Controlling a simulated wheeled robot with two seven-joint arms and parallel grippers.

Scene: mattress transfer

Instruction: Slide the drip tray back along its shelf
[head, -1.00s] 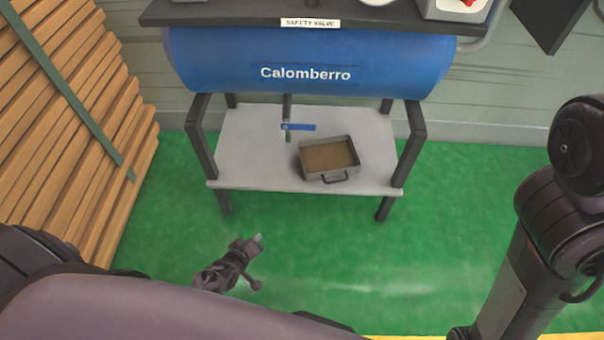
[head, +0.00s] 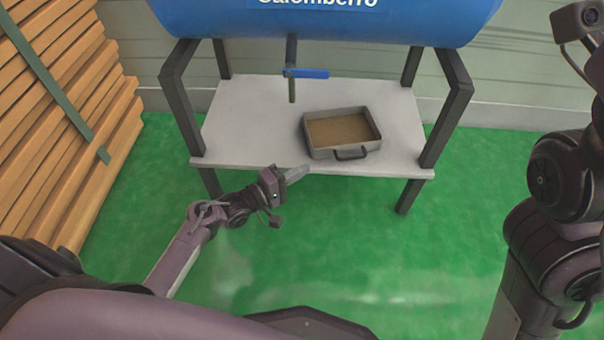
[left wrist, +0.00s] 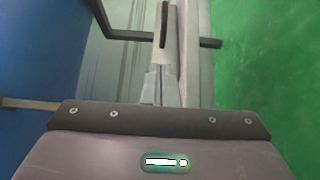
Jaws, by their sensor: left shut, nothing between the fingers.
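The drip tray (head: 317,152) is a grey, shallow rectangular pan with brown contents and a dark handle (head: 350,154) on its front side. It sits near the front edge of the light grey shelf (head: 245,125), right of the middle. My left gripper (head: 298,173) is shut and empty at the shelf's front edge, left of and in front of the handle, apart from the tray.
A blue tank (head: 330,22) hangs over the shelf, with a drain pipe and blue-handled valve (head: 305,73) coming down behind the tray. Dark legs (head: 180,100) frame the shelf. Stacked planks (head: 60,130) stand at the left. The green floor (head: 400,250) in front is clear.

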